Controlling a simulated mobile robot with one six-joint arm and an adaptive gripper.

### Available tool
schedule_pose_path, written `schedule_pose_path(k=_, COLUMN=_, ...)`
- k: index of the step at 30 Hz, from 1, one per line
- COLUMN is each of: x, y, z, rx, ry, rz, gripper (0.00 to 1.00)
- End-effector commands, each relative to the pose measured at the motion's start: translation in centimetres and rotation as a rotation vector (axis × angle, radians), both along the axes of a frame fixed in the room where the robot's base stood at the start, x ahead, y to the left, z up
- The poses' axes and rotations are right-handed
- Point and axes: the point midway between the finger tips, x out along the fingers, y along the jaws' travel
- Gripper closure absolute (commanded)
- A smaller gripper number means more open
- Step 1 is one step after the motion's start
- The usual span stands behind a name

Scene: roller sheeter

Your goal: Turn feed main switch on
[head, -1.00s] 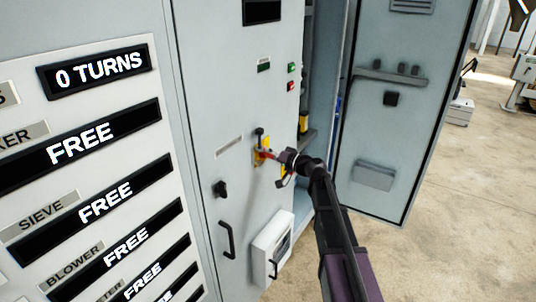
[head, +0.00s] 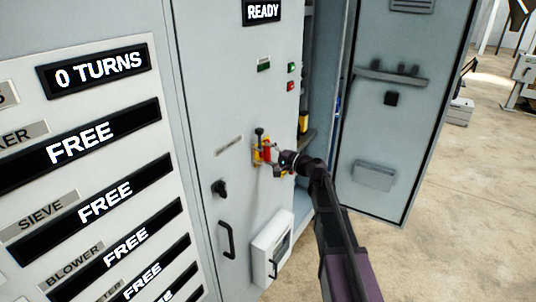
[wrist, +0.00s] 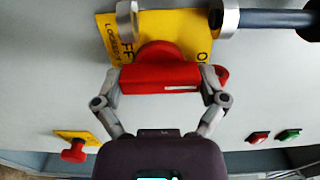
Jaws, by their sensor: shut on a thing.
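The feed main switch has a red rotary handle (head: 266,151) on a yellow plate (head: 255,154), on the grey cabinet door. In the wrist view the red handle (wrist: 160,78) lies across the picture, in front of the yellow plate (wrist: 185,22) with partly hidden lettering. My gripper (wrist: 161,80) has one finger at each end of the handle and is shut on it. In the head view my gripper (head: 279,165) reaches the switch from the right. A display (head: 262,11) above reads READY.
A black knob (head: 219,188) and a door handle (head: 227,239) sit left of and below the switch. A white box (head: 271,248) juts out below. An open cabinet door (head: 392,120) stands right of my arm. Another red knob (wrist: 73,151) shows in the wrist view.

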Motion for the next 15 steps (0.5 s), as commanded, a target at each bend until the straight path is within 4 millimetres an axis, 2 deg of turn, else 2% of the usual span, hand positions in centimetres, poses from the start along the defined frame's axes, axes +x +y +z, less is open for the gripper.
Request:
schedule_pose_path(k=12, x=-0.01, y=0.01, z=-0.01, rx=0.009, ry=0.012, rz=0.0, gripper=0.56)
schedule_pose_path(k=13, x=-0.01, y=0.01, z=-0.01, rx=0.009, ry=0.012, rz=0.0, gripper=0.06)
schedule_pose_path(k=14, x=-0.01, y=0.01, z=-0.01, rx=0.009, ry=0.012, rz=0.0, gripper=0.0)
schedule_pose_path(k=15, x=-0.01, y=0.01, z=-0.01, rx=0.008, ry=0.011, rz=0.0, gripper=0.0)
